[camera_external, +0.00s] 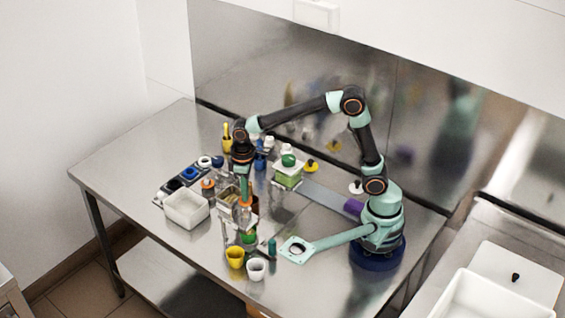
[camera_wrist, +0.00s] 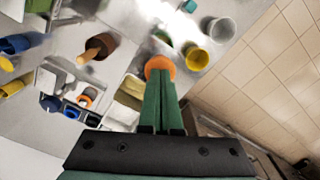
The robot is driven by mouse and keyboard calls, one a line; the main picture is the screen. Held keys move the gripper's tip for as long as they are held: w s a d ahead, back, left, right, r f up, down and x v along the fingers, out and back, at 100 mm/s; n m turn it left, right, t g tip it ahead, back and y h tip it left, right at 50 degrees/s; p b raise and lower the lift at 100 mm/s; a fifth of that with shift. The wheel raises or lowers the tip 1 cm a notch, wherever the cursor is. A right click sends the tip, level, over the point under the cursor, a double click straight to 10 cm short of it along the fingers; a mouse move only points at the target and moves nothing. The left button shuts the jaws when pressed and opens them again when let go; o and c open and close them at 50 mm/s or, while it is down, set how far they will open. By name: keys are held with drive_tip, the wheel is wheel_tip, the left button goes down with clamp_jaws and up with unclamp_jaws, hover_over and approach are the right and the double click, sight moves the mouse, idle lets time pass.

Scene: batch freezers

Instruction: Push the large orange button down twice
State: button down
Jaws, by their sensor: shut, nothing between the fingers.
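The large orange button (camera_wrist: 158,63) shows in the wrist view just beyond my green fingertips, which cover part of it. In the external view a small orange patch of it (camera_external: 246,203) shows at the lower end of my fingers. My gripper (camera_external: 245,196) points down with its fingers shut together and nothing between them. In the wrist view the closed fingers (camera_wrist: 160,82) end over the button's edge. I cannot tell whether they touch it or how far down the button is.
A white tub (camera_external: 186,210) stands left of my gripper. A yellow cup (camera_external: 235,257) and a white cup (camera_external: 256,269) stand near the front edge. A green-topped container (camera_external: 288,174) stands to the right. Several small items crowd behind; the table's left end is bare.

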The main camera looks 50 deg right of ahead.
drive_tip(key=shift+f, duration=0.45)
drive_tip(key=shift+r, duration=1.95)
drive_tip(key=shift+r, duration=0.1)
drive_tip(key=shift+r, duration=2.45)
